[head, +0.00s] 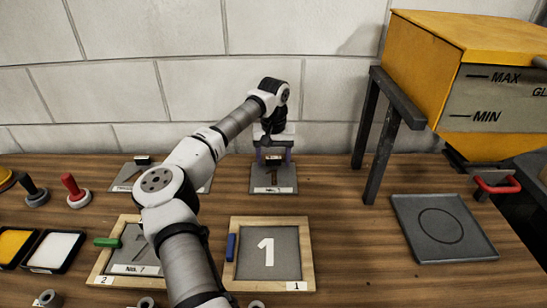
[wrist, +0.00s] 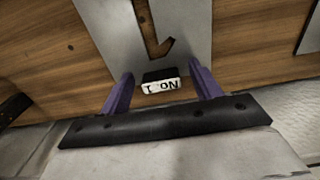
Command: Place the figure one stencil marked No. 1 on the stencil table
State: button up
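The stencil marked No. 1 (head: 287,186) is a grey plate with a cut-out figure one, lying flat at the back of the bench. It fills the top of the wrist view (wrist: 105,30), with its black grip block (wrist: 160,75) and upside-down label. My gripper (head: 273,160) is above the block, fingers pointing down. In the wrist view my gripper (wrist: 160,72) has its purple fingers apart, one on each side of the block, with gaps. Two wooden-framed boards lie in front, marked 1 (head: 305,250) and 2 (head: 103,265). I cannot tell which surface is the stencil table.
Another stencil plate (head: 125,178) lies left, partly behind my arm. Board 2 holds a plate labelled No. 7 (head: 135,268). Stamps (head: 73,187) and ink trays (head: 55,250) stand left. A yellow hopper (head: 450,50) with dark legs (head: 385,150) and a circle-marked plate (head: 470,240) are right.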

notch_tip(320, 180, up, 12)
jog(key=b, duration=0.2)
jog(key=shift+r+b, duration=0.15)
jog(key=shift+b, duration=0.2)
jog(key=shift+s, duration=0.1)
dwell(0.3)
